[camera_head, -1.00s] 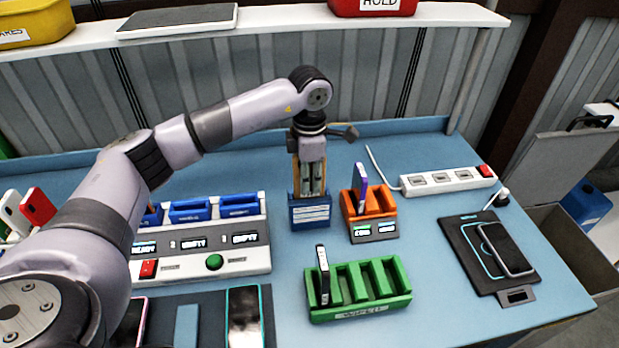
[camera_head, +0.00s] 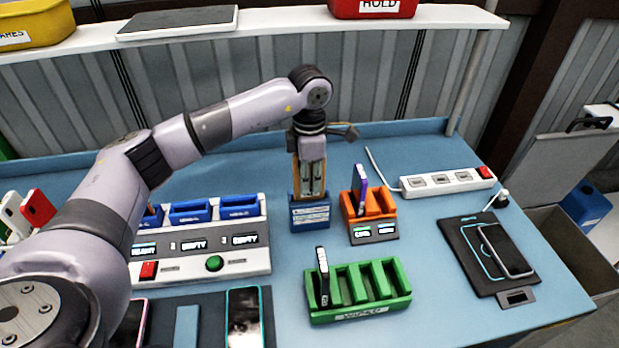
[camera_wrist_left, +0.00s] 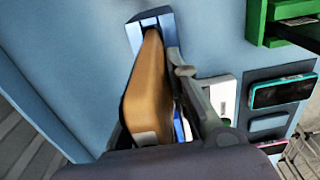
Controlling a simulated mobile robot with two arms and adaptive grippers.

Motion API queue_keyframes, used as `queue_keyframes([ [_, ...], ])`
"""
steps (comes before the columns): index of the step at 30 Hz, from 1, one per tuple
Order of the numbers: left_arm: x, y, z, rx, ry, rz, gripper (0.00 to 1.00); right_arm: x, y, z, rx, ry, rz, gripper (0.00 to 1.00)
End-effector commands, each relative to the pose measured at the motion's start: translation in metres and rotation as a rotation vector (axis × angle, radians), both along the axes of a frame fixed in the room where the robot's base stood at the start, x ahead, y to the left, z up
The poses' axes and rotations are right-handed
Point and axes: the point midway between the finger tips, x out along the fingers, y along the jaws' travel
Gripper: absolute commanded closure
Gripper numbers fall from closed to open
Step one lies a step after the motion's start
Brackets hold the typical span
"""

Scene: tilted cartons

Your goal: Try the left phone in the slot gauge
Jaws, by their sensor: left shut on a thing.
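My left gripper (camera_head: 313,188) is shut on an orange-tan phone (camera_head: 296,172) and holds it upright over the small blue slot gauge (camera_head: 310,216). The phone's lower end meets the top of the gauge; how deep it sits in the slot is hidden by the fingers. In the left wrist view the phone (camera_wrist_left: 146,88) runs toward the gauge (camera_wrist_left: 139,35), and its far end is at the slot opening. My right gripper is not in view.
An orange stand (camera_head: 381,207) with a purple phone is close right of the gauge. A green rack (camera_head: 362,315) with one dark phone is in front. A white charging station (camera_head: 240,266) is to the left. A power strip (camera_head: 447,181) and a black pad (camera_head: 463,239) lie right.

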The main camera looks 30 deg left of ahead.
Motion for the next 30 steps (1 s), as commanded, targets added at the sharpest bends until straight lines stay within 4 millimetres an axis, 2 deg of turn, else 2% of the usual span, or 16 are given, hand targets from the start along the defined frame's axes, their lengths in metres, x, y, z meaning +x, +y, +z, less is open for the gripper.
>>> queue_keyframes([
  [30, 0.0002, 0.0, -0.0049, 0.0, -0.001, 0.0, 1.0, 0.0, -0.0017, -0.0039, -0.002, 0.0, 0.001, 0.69],
])
